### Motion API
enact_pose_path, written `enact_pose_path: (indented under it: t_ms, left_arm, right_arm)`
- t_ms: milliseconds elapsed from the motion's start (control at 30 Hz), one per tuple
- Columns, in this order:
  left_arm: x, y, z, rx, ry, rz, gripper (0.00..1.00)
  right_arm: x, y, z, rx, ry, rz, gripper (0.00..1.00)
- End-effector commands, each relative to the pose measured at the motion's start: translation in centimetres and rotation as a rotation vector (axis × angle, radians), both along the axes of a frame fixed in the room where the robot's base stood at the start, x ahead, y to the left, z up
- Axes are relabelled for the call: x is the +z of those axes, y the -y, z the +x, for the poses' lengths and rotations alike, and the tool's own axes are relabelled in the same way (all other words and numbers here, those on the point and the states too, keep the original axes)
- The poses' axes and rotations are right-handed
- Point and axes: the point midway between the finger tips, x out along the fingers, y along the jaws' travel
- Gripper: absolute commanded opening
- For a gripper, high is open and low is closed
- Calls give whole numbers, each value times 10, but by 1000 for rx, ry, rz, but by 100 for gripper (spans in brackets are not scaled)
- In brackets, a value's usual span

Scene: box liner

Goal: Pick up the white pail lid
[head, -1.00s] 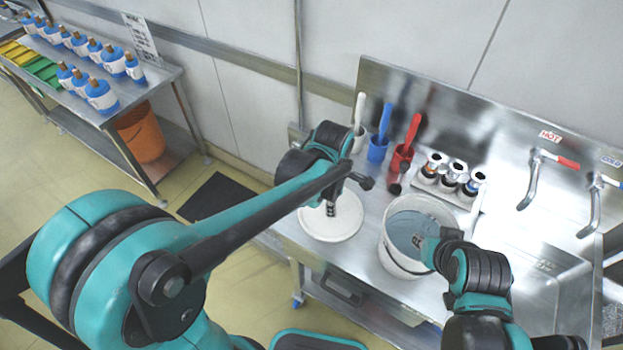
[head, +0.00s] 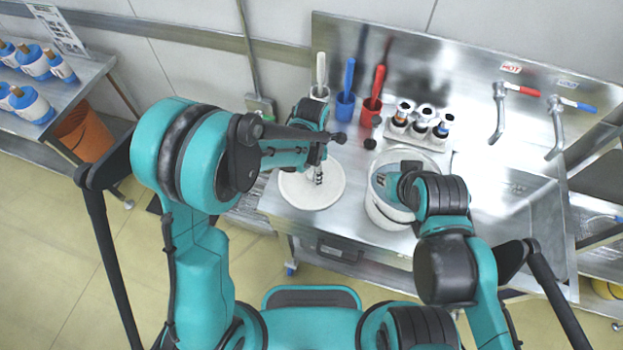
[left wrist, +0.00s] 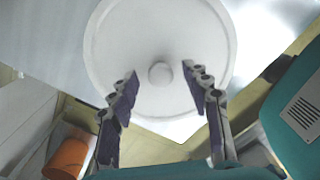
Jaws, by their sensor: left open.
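The white pail lid (head: 305,190) lies flat on the steel counter, left of the white pail (head: 384,208). In the left wrist view the round lid (left wrist: 160,35) has a small knob (left wrist: 161,72) at its middle. My left gripper (head: 319,179) is over the lid in the head view. In the left wrist view its two fingers (left wrist: 158,80) are open, one on each side of the knob, with nothing between them gripped. I cannot tell its height above the lid. My right gripper (head: 384,180) is at the pail's mouth; its fingers are mostly hidden.
Brushes stand in white, blue (head: 345,106) and red (head: 370,112) holders behind the lid. A rack of bottles (head: 418,124) stands behind the pail. A sink with taps (head: 498,115) is at right. An orange bin (head: 84,132) is under the left table.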

Motion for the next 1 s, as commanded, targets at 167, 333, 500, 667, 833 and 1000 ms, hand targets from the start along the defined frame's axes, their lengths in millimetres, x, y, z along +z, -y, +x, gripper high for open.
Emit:
enact_pose_path:
  t_ms: [167, 333, 500, 667, 833, 1000]
  left_arm:
    - [-2, 0, 0, -1, 0, 0, 48]
    - [-1, 0, 0, -1, 0, 0, 22]
    - [-1, 0, 0, -1, 0, 0, 0]
    - [-1, 0, 0, -1, 0, 0, 0]
    - [3, 0, 0, -1, 0, 0, 0]
    - [31, 0, 0, -1, 0, 0, 0]
  right_arm:
    - [0, 0, 0, 0, 0, 0, 26]
    - [0, 0, 0, 0, 0, 0, 26]
    - [0, 0, 0, 0, 0, 0, 26]
    - [0, 0, 0, 0, 0, 0, 26]
    - [1, 0, 0, 0, 0, 0, 26]
    - [9, 0, 0, 0, 0, 0, 26]
